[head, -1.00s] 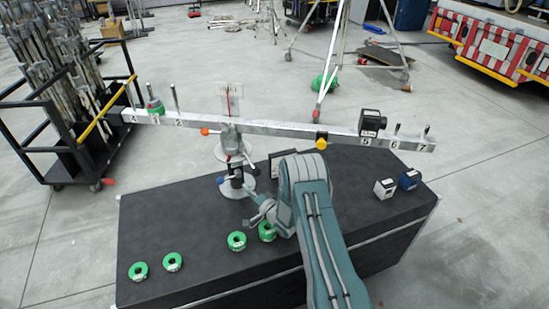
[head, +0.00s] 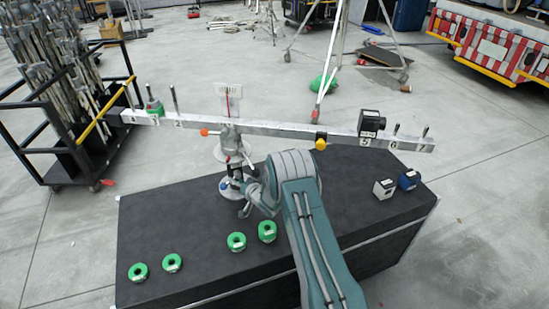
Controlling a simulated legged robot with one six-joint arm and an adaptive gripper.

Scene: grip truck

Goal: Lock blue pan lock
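A long metal balance beam (head: 270,129) with numbered positions rests on a central stand (head: 230,148) on the black table. An orange-red knob (head: 204,132) is left of the pivot, and a yellow knob (head: 320,144) hangs under the beam to the right.
Several green ring weights (head: 237,242) lie along the table's front. A green weight (head: 154,107) and a black block (head: 371,123) are on the beam. A pole rack (head: 62,150) stands at left.

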